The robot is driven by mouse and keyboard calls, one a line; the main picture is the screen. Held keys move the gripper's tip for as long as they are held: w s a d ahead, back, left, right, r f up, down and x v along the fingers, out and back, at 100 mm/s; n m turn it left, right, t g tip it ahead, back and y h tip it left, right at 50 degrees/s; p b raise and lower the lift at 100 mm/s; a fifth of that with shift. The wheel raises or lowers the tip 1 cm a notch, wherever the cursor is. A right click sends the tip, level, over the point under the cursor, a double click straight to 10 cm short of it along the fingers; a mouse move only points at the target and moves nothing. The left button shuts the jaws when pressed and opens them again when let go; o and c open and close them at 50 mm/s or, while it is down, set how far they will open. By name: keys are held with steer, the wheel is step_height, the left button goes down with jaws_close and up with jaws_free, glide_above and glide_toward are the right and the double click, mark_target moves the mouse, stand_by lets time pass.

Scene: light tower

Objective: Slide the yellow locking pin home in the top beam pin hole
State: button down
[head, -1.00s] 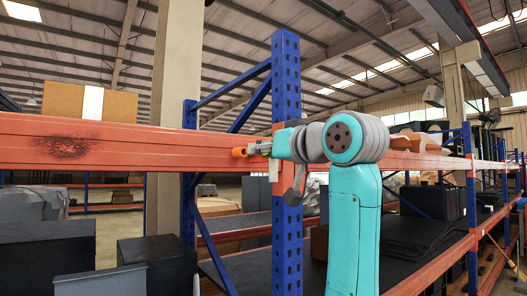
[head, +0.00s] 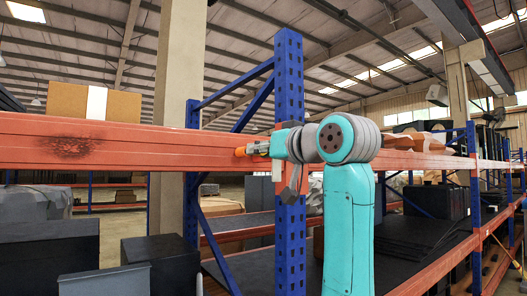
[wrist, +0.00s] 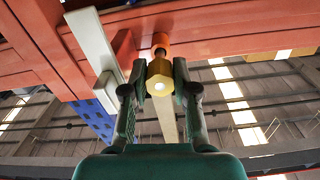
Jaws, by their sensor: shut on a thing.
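The yellow locking pin (wrist: 159,84), with a hexagonal head, is between the two fingers of my gripper (wrist: 160,68) in the wrist view. My gripper is shut on it. A dark shank shows past the head and meets an orange collar (wrist: 161,40) at the red-orange top beam (wrist: 230,38). The pin hole itself is hidden, so I cannot tell how deep the pin sits. In the head view my gripper (head: 259,148) is at the top beam (head: 150,148), just right of the orange collar (head: 240,152). The pin is hard to make out there.
A blue perforated upright (head: 290,90) stands directly behind my gripper and arm. A pale plate (head: 277,169) hangs by the beam and shows as a long strip (wrist: 94,42) left of my fingers. A cardboard box (head: 67,99) stands beyond the beam at left.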

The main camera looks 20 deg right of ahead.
steer(key=shift+x, duration=1.25)
steer(key=c, duration=0.8)
jaws_free()
steer(key=shift+v, duration=4)
